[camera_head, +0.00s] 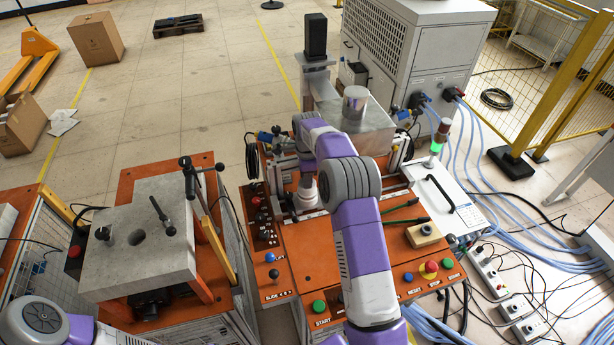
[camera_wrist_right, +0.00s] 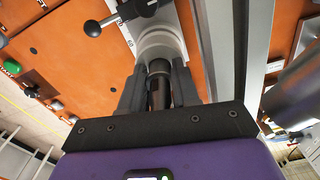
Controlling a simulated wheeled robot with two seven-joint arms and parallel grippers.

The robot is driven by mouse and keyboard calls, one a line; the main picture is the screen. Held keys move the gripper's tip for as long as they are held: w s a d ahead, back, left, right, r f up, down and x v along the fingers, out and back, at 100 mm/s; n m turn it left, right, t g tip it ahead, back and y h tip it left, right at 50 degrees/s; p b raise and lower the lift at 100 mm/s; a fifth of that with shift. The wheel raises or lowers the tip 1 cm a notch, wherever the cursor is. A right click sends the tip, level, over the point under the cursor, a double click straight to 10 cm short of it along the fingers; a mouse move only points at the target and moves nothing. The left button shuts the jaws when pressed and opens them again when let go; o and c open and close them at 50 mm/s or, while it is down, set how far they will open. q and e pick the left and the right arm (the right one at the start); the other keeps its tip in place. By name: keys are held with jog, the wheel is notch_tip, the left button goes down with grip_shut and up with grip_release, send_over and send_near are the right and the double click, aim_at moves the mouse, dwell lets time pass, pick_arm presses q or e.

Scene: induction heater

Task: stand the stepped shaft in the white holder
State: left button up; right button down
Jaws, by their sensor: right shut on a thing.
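The white holder (camera_wrist_right: 165,42) is a round white collar on the orange bench; it also shows in the head view (camera_head: 305,197), left of my right arm. My right gripper (camera_wrist_right: 158,80) is shut on the dark stepped shaft (camera_wrist_right: 159,92), with one finger on each side. The shaft's far end, with a lighter band, lines up with the white holder and meets it in the picture. How deep it sits in the holder, if at all, I cannot tell. In the head view my right arm hides most of the gripper and shaft. My left gripper is out of view.
A black-knobbed lever (camera_wrist_right: 118,18) stands close beside the holder, and a metal rail (camera_wrist_right: 228,60) runs along the other side. The bench has control buttons (camera_head: 428,267) at its front. A grey block fixture (camera_head: 150,235) stands on the left cart.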

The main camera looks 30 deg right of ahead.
jog(key=shift+f, duration=0.15)
jog(key=c, duration=0.9)
grip_release()
jog(key=shift+o, duration=0.7)
jog(key=shift+f, duration=0.1)
jog(key=shift+s+f, duration=0.1)
notch_tip(320, 180, up, 8)
jog(key=shift+r, duration=0.15)
jog(key=shift+w, duration=0.2)
